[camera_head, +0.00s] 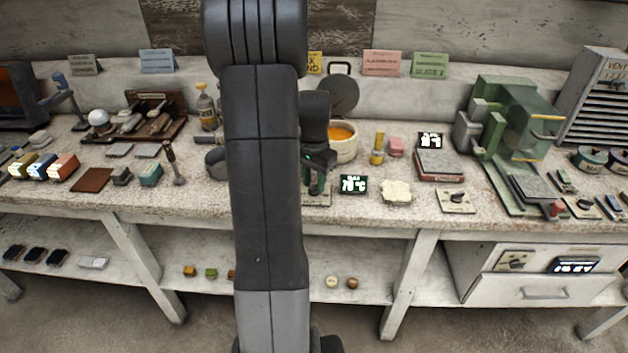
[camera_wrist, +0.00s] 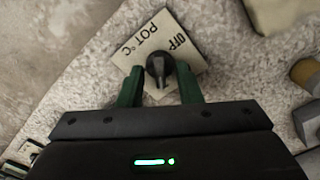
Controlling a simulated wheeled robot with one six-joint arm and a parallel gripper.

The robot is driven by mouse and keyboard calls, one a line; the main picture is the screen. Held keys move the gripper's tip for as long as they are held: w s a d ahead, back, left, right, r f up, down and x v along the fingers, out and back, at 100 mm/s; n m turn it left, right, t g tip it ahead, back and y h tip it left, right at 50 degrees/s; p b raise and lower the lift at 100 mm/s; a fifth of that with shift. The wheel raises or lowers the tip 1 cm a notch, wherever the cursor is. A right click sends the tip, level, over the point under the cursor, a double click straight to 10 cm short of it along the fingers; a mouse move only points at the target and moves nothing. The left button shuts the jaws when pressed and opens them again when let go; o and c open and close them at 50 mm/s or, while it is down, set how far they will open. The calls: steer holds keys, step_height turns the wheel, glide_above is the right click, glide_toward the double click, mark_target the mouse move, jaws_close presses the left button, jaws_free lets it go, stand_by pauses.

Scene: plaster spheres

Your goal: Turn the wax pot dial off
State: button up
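The wax pot dial is a dark round knob (camera_wrist: 158,67) on a cream plate (camera_wrist: 150,32) lettered "OFF" and "POT °C" in the wrist view. My gripper (camera_wrist: 160,78) has its two green fingers on either side of the knob, with narrow gaps that look clear. The knob's narrow grip points toward my gripper, away from the lettering. In the head view my gripper (camera_head: 318,185) reaches down over the plate and hides the knob. The cream pot (camera_head: 345,151) of orange wax stands just behind it.
A display reading about 70 °C (camera_head: 353,184) stands right of the dial, beside a pale lumpy block (camera_head: 396,192). Another plate with a dial (camera_head: 456,201) lies farther right. A dark round lid (camera_head: 340,95) stands behind the pot. The bench's front edge is close to the dial.

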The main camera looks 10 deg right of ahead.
jaws_close()
